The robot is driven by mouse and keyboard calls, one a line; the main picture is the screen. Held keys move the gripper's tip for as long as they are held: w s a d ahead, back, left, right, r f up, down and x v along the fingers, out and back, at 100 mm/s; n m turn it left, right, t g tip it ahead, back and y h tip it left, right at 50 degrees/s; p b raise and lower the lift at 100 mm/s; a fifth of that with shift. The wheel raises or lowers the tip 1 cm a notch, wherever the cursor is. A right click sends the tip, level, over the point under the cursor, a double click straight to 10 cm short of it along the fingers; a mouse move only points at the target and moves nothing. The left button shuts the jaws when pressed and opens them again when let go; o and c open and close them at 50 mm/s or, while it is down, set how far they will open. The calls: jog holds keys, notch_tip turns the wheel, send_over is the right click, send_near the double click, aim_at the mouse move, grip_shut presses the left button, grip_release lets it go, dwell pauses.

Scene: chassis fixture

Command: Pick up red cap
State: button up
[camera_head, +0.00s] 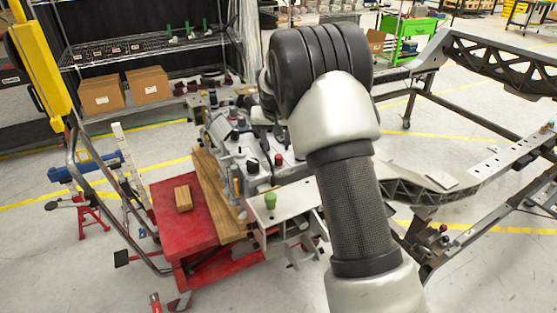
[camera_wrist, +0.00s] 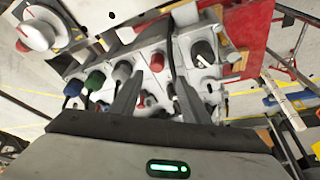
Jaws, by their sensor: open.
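In the wrist view a red cap (camera_wrist: 157,62) stands on a grey metal part, and a second red piece (camera_wrist: 146,100) shows lower between my fingers. My gripper (camera_wrist: 160,80) is open, with its two dark fingers on either side of them in the picture. I see nothing held, and cannot tell how far the fingertips are above the caps. In the head view a small red cap (camera_head: 279,159) shows on the grey machine assembly (camera_head: 238,140), left of my arm. My gripper is hidden behind the arm there.
Blue (camera_wrist: 73,87), green (camera_wrist: 95,80) and grey caps stand close by in the wrist view. A red cart (camera_head: 180,212) with a wooden block stands at the left in the head view. A metal chassis frame fills the right.

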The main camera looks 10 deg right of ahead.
aim_at(279, 157)
jog(key=shift+x, duration=1)
jog(key=shift+s+d+x, duration=0.1)
jog(key=shift+s+x, duration=0.05)
jog(key=shift+x, duration=0.75)
jog(key=shift+s+d+x, duration=0.1)
jog(key=shift+x, duration=0.85)
jog(key=shift+s+d+x, duration=0.1)
jog(key=shift+s+x, duration=0.05)
jog(key=shift+x, duration=0.75)
jog(key=shift+f, duration=0.15)
grip_shut()
